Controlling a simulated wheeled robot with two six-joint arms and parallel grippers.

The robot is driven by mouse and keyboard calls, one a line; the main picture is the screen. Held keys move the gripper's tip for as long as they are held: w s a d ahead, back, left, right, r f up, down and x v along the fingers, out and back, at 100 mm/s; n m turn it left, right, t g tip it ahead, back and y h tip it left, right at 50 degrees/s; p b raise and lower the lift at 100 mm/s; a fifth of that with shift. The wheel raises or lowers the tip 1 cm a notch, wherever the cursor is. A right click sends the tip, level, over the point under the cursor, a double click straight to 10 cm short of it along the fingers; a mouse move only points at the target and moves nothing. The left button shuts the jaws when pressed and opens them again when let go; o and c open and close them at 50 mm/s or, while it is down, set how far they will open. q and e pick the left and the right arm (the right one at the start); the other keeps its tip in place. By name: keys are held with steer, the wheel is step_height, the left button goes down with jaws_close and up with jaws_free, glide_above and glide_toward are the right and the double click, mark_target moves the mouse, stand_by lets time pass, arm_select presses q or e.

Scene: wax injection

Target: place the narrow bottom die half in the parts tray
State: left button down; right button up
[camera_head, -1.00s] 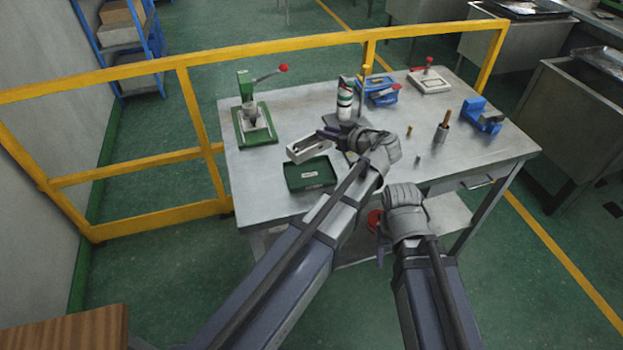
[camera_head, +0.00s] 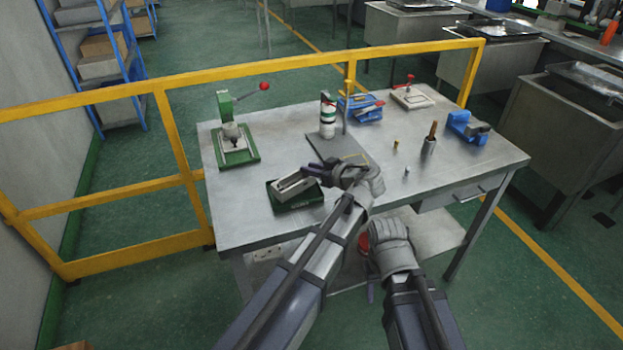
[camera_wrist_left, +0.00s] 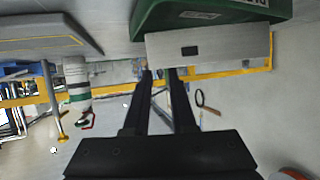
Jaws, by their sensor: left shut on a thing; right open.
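The narrow bottom die half (camera_head: 294,184), a grey metal block, is held at its right end by my left gripper (camera_head: 322,173). It overlaps the far part of the green parts tray (camera_head: 292,206) in the head view; I cannot tell whether it touches the tray. In the left wrist view, the block (camera_wrist_left: 208,48) crosses in front of the jaw tips (camera_wrist_left: 160,74), against the green tray (camera_wrist_left: 205,14). My right gripper (camera_head: 370,292) is low in front of the table, small and partly hidden by its wrist; it is open.
On the table stand a green press (camera_head: 234,140), a striped bottle (camera_head: 327,116) by a grey mat (camera_head: 330,146), blue tools (camera_head: 362,108), a cup with a handle (camera_head: 430,144) and a blue clamp (camera_head: 467,127). A yellow rail (camera_head: 280,65) runs behind.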

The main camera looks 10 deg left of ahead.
arm_select(q)
step_height(320, 180, down, 2)
steer(key=shift+f+b, duration=0.1)
steer(key=shift+b, duration=0.5)
steer(key=shift+r, duration=0.2)
arm_select(e)
steer(key=shift+f, duration=0.95)
arm_select(q)
steer(key=shift+f, duration=0.15)
steer(key=c, duration=0.7)
jaws_free()
steer(key=shift+c, duration=0.2)
steer(key=shift+r, duration=0.2)
arm_select(e)
steer(key=shift+r, duration=0.1)
